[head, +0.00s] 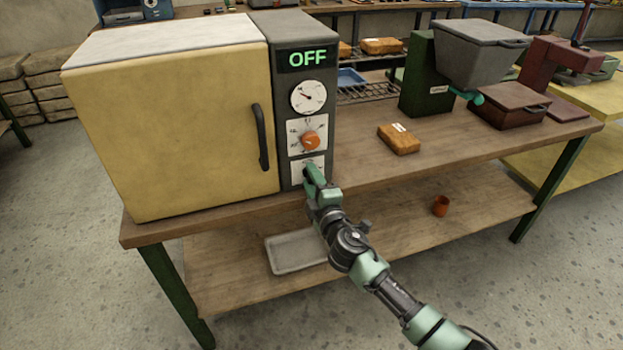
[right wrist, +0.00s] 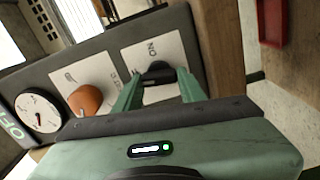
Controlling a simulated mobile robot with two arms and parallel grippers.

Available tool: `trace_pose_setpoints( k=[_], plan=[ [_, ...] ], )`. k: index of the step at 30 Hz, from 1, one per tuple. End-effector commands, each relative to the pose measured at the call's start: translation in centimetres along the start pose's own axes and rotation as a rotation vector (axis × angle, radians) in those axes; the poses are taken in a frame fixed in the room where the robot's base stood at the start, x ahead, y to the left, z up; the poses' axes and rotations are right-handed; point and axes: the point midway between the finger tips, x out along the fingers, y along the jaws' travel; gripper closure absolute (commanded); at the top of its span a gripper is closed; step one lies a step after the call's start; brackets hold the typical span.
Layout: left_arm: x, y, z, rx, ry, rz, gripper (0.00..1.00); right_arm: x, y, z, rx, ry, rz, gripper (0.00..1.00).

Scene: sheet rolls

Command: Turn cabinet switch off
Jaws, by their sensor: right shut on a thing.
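The cream cabinet (head: 170,125) stands on the wooden bench at the left in the head view. Its dark control column has a display (head: 307,59) reading OFF in green, a round gauge (head: 308,97) and an orange knob (head: 311,140). The black cabinet switch (right wrist: 158,72) sits on the lowest white plate, which bears an ON label in the right wrist view. My right gripper (head: 311,172) is at that plate and hides the switch in the head view. In the right wrist view its fingers (right wrist: 157,86) are shut on the switch. My left gripper is out of view.
A wrapped orange-brown block (head: 399,139) lies on the bench right of the cabinet. A grey hopper machine (head: 480,55) and a dark red box (head: 508,106) stand farther right.

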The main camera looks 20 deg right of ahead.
Motion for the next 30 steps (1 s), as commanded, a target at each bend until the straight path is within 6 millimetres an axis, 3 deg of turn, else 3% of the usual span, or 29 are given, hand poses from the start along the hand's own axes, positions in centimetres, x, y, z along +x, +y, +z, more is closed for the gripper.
trace_pose_setpoints(
  k=[10, 26, 27, 28, 30],
  plan=[
    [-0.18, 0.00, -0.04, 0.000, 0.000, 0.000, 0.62, -0.04, -0.25, 0.05, -0.130, -0.001, -0.004, 1.00],
    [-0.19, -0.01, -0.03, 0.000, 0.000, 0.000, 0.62, -0.05, -0.29, 0.07, -0.150, -0.001, -0.004, 1.00],
    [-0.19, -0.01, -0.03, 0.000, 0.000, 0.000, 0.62, -0.05, -0.30, 0.07, -0.150, -0.001, -0.004, 0.49],
    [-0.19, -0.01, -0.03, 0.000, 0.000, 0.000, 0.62, -0.05, -0.30, 0.06, -0.150, -0.001, -0.004, 0.41],
    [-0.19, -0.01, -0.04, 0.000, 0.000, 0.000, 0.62, -0.04, -0.26, 0.06, -0.150, -0.001, -0.003, 0.38]
  ],
)
